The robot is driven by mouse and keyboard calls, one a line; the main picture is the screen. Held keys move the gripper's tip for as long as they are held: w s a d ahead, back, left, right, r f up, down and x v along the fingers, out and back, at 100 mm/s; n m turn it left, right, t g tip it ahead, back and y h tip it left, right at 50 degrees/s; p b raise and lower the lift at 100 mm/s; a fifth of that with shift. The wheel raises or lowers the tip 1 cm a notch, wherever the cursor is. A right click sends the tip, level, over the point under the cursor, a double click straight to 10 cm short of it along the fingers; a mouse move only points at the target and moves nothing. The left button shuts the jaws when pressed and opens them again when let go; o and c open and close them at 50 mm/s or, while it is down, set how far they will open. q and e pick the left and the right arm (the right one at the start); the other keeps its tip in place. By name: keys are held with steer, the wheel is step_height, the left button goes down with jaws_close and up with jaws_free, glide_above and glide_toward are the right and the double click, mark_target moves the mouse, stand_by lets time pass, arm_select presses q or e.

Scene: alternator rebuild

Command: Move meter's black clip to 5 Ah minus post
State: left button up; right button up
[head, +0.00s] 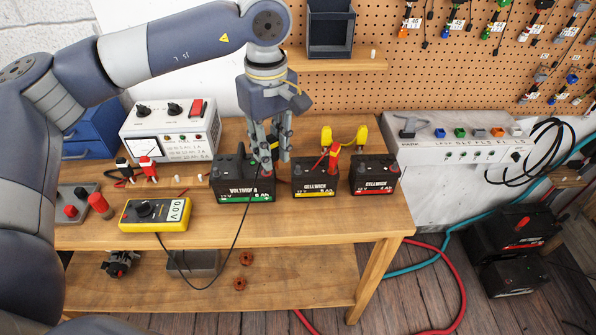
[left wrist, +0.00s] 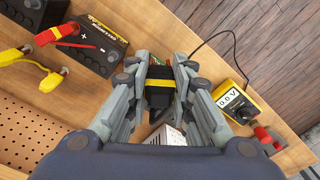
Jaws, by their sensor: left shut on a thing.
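My left gripper (head: 269,160) points down over the green-striped Voltsun battery (head: 230,187). It is shut on the meter's black clip, which shows with a yellow band between the fingers in the left wrist view (left wrist: 158,90). The clip is mostly hidden by the fingers in the head view; I cannot tell whether it touches a post. The yellow meter (head: 155,214) lies at the front left, its black lead running to the gripper. The middle, yellow-striped Gellwick battery (head: 315,183), which seems marked 5 Ah, stands just right of the gripper. A red clip (head: 334,160) is on it. My right gripper is not in view.
A white power supply (head: 170,130) and black and red clips (head: 147,168) are at the left. The table front (head: 310,220) is clear.

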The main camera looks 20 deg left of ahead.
arm_select(q)
steer(key=w+n+b, duration=0.1)
steer(key=w+n, duration=0.1)
steer(key=n, duration=0.3)
steer(key=n+b, duration=0.1)
steer(key=n, duration=1.7)
glide_toward(298, 167)
step_height(298, 167, down, 3)
steer(key=b, duration=0.3)
steer(key=shift+a+f+b, duration=0.15)
steer(key=shift+b, duration=0.25)
steer(key=shift+f+b, duration=0.8)
steer(key=shift+f, duration=0.4)
steer(key=o, duration=0.8)
steer(key=shift+o, duration=0.2)
